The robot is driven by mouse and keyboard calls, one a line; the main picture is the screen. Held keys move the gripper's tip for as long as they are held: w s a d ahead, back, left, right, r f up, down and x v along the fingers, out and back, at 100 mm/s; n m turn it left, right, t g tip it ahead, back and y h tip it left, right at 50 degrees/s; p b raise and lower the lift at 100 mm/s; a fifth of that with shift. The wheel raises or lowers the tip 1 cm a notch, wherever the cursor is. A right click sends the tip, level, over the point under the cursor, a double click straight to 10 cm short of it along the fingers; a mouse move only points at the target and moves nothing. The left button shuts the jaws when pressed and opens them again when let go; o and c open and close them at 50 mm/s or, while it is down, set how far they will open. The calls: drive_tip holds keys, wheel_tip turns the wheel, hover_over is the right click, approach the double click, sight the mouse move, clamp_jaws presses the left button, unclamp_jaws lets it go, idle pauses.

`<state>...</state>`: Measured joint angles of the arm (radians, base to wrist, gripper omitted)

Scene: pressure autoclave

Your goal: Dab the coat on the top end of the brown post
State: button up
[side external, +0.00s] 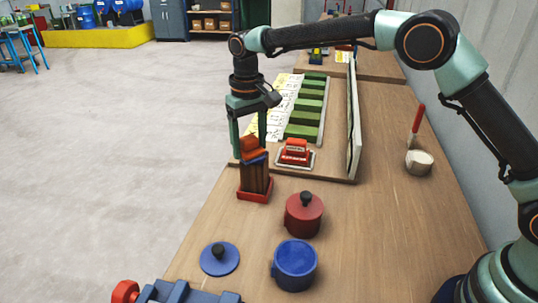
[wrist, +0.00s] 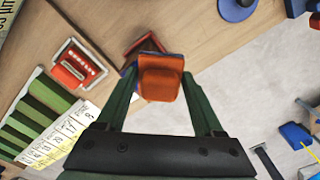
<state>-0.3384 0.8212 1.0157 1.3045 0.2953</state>
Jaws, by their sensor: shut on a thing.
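My gripper (side external: 250,138) is shut on an orange block-shaped dabber (side external: 250,154); the dabber also shows between the fingers in the wrist view (wrist: 160,78). A blue layer shows along the dabber's lower side. The brown post (side external: 255,180) stands upright in a red square base (side external: 254,197), directly below the dabber. In the side view the blue layer is at the post's top end; I cannot tell whether it touches or hovers just above. The post's top face is hidden by the dabber. In the wrist view the dabber covers most of the post.
An open blue pot (side external: 294,268) has its blue lid (side external: 219,260) lying beside it. A closed red pot (side external: 304,216) stands behind. A red block on a pale-edged tray (side external: 295,154) is right of the post, near an upright panel (side external: 353,125).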

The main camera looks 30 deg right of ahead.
drive_tip(key=shift+r, duration=2.65)
